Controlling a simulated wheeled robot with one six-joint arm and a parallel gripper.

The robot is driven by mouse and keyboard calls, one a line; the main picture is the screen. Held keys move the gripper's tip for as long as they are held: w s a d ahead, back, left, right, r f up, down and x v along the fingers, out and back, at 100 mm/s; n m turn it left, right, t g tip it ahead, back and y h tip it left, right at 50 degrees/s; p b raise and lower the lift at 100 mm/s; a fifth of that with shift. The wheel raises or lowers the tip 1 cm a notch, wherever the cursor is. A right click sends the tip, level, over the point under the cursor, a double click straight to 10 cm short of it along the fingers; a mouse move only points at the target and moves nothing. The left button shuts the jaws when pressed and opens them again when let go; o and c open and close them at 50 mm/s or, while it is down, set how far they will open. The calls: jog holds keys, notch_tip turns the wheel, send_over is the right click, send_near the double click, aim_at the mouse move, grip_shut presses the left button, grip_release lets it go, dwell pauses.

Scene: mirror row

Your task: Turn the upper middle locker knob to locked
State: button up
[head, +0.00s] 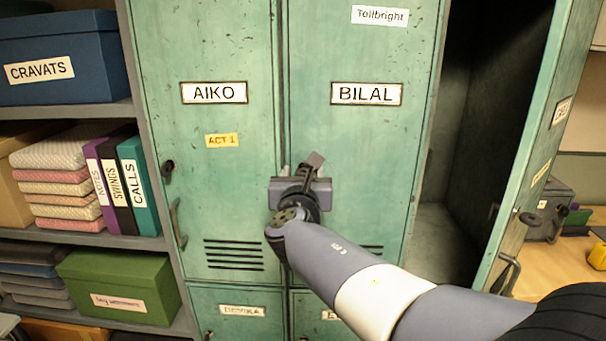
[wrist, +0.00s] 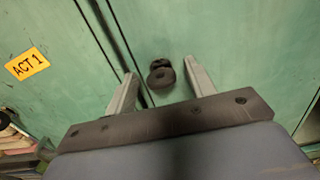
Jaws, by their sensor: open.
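The upper middle locker door (head: 345,140), labelled BILAL, is green, worn and shut. Its dark knob (wrist: 161,76) shows in the wrist view, a small round piece with a raised part on top. In the head view my gripper hides this knob. My gripper (head: 301,170) is open in front of the BILAL door near its left edge. In the wrist view the fingers (wrist: 160,72) stand on either side of the knob, with a gap to each side. I cannot tell how deep the fingertips reach or which setting the knob marks.
The AIKO locker (head: 215,130) on the left is shut, with its own knob (head: 168,171) and handle. The right locker's door (head: 545,140) stands open beside my arm. Shelves with boxes and folders (head: 140,185) are at left. A wooden desk (head: 545,265) is at right.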

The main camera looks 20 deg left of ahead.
jog(key=shift+c, duration=0.5)
jog(key=c, duration=0.9)
jog(key=shift+f, duration=0.1)
jog(key=shift+d+f+m+b, duration=0.1)
jog(key=shift+m+b, duration=4.25)
jog(key=shift+m, duration=0.15)
jog(key=shift+d+f+m+b, duration=0.1)
jog(key=shift+m+b, duration=4.25)
jog(key=shift+m, duration=0.15)
